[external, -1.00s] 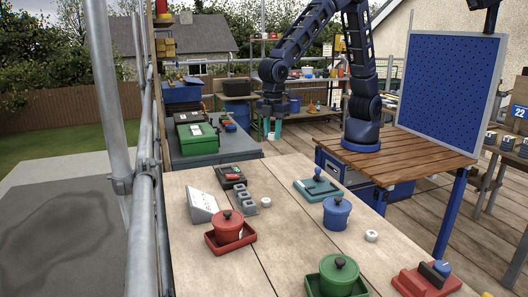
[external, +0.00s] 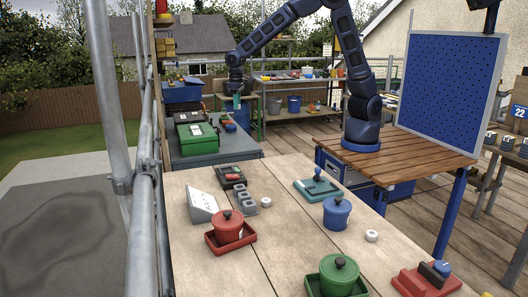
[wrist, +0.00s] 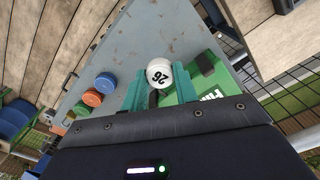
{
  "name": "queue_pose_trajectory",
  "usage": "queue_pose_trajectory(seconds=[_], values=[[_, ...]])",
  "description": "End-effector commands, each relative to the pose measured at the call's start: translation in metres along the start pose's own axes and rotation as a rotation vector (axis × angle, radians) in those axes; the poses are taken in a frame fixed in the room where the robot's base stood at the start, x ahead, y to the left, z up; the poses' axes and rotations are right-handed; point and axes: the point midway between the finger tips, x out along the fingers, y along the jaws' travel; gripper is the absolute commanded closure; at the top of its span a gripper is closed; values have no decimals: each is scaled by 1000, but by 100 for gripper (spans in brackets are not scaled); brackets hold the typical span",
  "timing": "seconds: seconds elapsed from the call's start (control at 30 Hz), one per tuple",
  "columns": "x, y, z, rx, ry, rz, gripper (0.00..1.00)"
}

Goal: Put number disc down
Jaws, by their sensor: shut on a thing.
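In the wrist view, a white round number disc (wrist: 158,72) with a two-digit black number sits at the tips of my gripper's teal fingers. My gripper (wrist: 152,90) is shut on it and holds it above the grey bench. In the external view, my gripper (external: 237,103) hangs over the far right part of the grey bench (external: 215,152), its fingers pointing down. The disc is too small to make out there. The gap between disc and bench cannot be told exactly.
A green box (external: 196,138) with white lettering stands on the grey bench, close beside the disc in the wrist view. Blue and orange round pieces (wrist: 93,97) stand on the bench left of it. The bench's grey top (wrist: 140,40) beyond the disc is clear.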

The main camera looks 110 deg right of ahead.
Motion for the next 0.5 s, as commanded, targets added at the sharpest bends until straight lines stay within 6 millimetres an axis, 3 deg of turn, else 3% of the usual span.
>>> queue_pose_trajectory(seconds=[0.03, 0.2, 0.37, 0.5], values=[[-3, 20, -4, 50, 0, 2, 92], [-11, 68, -12, 176, -2, 2, 92], [-15, 91, -14, 234, -3, 2, 92], [-3, 95, -13, 248, -7, 3, 92]])
